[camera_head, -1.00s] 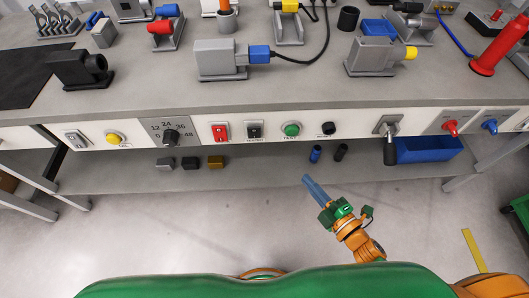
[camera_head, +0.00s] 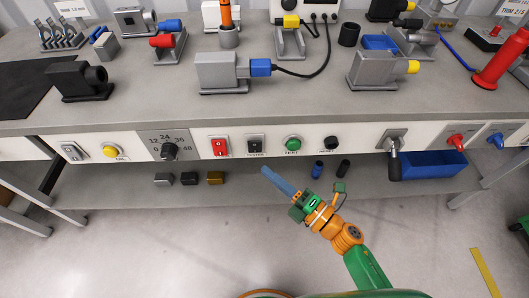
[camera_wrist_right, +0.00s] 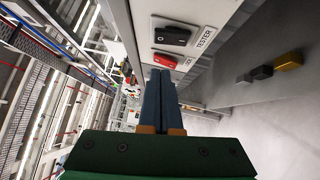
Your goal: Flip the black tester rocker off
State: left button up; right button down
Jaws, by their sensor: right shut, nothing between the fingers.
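The black tester rocker (camera_head: 255,145) sits on the white front panel of the bench, between a red rocker (camera_head: 219,147) and a green button (camera_head: 293,144). In the right wrist view the black rocker (camera_wrist_right: 172,36) lies above the fingertips beside its TESTER label, and the red rocker (camera_wrist_right: 165,60) is just past the tips. My right gripper (camera_head: 267,172) is shut and empty, its blue fingers pointing up and left, below the black rocker and apart from it. It also shows in the right wrist view (camera_wrist_right: 161,75). My left gripper is out of view.
The panel also carries a yellow button (camera_head: 110,151), a dial (camera_head: 169,150), a black knob (camera_head: 331,143) and a lever (camera_head: 394,160). Small blocks (camera_head: 189,179) and a blue bin (camera_head: 432,165) are on the lower shelf. Floor before the bench is clear.

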aim_at(254, 145)
jog(key=w, duration=0.1)
jog(key=w+a, duration=0.1)
jog(key=w, duration=0.3)
jog(key=shift+w+a+r, duration=0.25)
jog(key=shift+r, duration=0.15)
jog(key=p, duration=0.1)
jog(key=r+p, duration=0.1)
jog(key=shift+w+r+m+p, duration=0.1)
jog(key=shift+w+m+p, duration=0.2)
jog(key=shift+m+p, duration=0.1)
jog(key=shift+s+f+b, duration=0.1)
jog(key=shift+f+b, duration=0.25)
jog(key=shift+b, duration=0.15)
